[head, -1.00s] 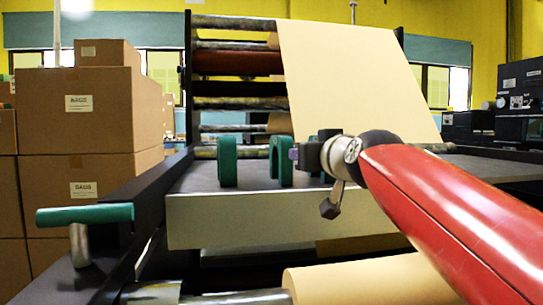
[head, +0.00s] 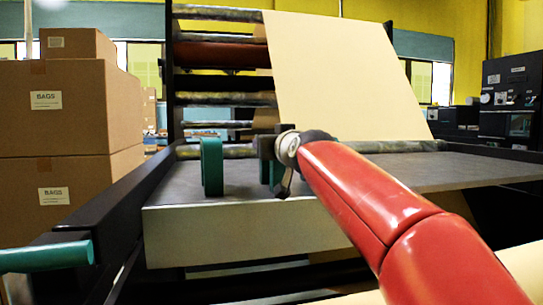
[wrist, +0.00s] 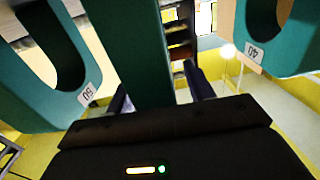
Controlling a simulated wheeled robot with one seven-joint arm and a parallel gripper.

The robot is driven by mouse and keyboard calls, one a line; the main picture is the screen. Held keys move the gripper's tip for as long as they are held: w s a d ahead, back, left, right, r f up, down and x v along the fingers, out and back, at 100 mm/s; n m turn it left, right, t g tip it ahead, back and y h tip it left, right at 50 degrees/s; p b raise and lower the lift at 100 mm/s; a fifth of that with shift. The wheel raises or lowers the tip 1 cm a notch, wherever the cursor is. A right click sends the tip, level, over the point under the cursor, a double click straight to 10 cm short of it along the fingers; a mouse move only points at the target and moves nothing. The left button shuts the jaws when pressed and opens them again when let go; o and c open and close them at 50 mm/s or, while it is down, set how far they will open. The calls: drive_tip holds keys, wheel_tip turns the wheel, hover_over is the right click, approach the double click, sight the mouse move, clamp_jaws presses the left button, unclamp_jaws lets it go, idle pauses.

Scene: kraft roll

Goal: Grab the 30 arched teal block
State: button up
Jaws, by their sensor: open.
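Teal arched blocks stand on the grey table (head: 330,178). In the head view one block (head: 212,168) stands left of my gripper (head: 264,148), and another block (head: 268,174) is partly hidden behind it. In the wrist view my gripper (wrist: 160,95) is open, with one dark finger on each side of a teal upright (wrist: 132,55) whose label is not visible. A teal block (wrist: 45,75) at the left carries a label that seems to read 50. Another teal block (wrist: 275,35) at the right seems to read 40. I can read no 30.
Stacked brown boxes (head: 55,120) stand at the left. A kraft paper sheet (head: 345,75) runs over rollers behind the table. A dark side rail with a teal-handled lever (head: 45,257) is at the front left. The table right of my arm looks clear.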

drive_tip(key=c, duration=1.1)
drive_tip(key=shift+c, duration=0.2)
drive_tip(key=shift+r, duration=0.15)
wheel_tip(320, 180, up, 20)
drive_tip(key=p, duration=0.8)
drive_tip(key=shift+f+p, duration=0.2)
drive_tip(key=shift+p, duration=0.1)
